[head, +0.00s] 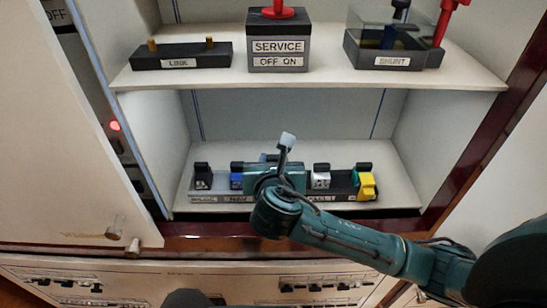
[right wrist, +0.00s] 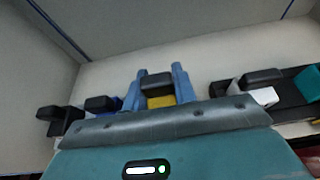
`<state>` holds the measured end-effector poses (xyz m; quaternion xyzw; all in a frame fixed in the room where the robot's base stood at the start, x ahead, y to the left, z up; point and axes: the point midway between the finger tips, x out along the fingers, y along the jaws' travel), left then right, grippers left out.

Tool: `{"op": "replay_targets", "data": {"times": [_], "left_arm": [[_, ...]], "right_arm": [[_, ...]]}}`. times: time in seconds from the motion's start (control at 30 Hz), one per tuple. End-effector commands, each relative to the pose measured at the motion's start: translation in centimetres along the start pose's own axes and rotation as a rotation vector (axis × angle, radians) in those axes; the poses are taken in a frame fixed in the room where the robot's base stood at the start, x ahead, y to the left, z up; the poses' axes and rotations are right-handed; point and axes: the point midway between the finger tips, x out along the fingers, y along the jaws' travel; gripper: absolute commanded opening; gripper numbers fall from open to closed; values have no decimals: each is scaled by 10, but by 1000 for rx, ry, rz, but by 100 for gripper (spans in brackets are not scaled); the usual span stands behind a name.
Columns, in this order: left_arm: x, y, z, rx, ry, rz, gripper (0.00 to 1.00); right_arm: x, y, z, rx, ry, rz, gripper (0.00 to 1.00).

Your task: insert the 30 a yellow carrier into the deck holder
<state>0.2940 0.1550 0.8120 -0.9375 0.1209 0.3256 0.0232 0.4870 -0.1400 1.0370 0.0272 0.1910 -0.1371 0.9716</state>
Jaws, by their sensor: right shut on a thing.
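My right gripper (head: 268,158) reaches in front of the middle of the breaker row on the lower shelf. In the right wrist view its two blue fingers (right wrist: 160,88) are shut on a yellow carrier (right wrist: 160,102) with a black top. The carrier's lower part is hidden behind the gripper body, so I cannot tell whether it is seated. The deck holder and its label cannot be made out; the gripper covers the row's middle. Another yellow piece (head: 367,187) stands at the row's right end, looking slightly tilted. My left gripper is not in view.
Left of the gripper are a black-topped carrier (head: 202,177) and a blue carrier (head: 236,181). A white carrier (head: 320,180) is to its right. The upper shelf (head: 300,80) holds the link, service and shunt units. An open door (head: 70,130) stands at left.

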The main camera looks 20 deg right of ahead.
Motion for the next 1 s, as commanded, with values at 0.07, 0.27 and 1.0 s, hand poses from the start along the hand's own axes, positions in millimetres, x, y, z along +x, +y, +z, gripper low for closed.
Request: {"op": "replay_targets", "data": {"times": [0.07, 0.27, 1.0], "left_arm": [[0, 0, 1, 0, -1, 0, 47], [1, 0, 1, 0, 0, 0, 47], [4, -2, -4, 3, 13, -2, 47]], "right_arm": [[1, 0, -2, 0, 0, 0, 3], [3, 0, -7, -1, 0, -1, 3], [7, 0, -17, 0, 0, -1, 49]]}}
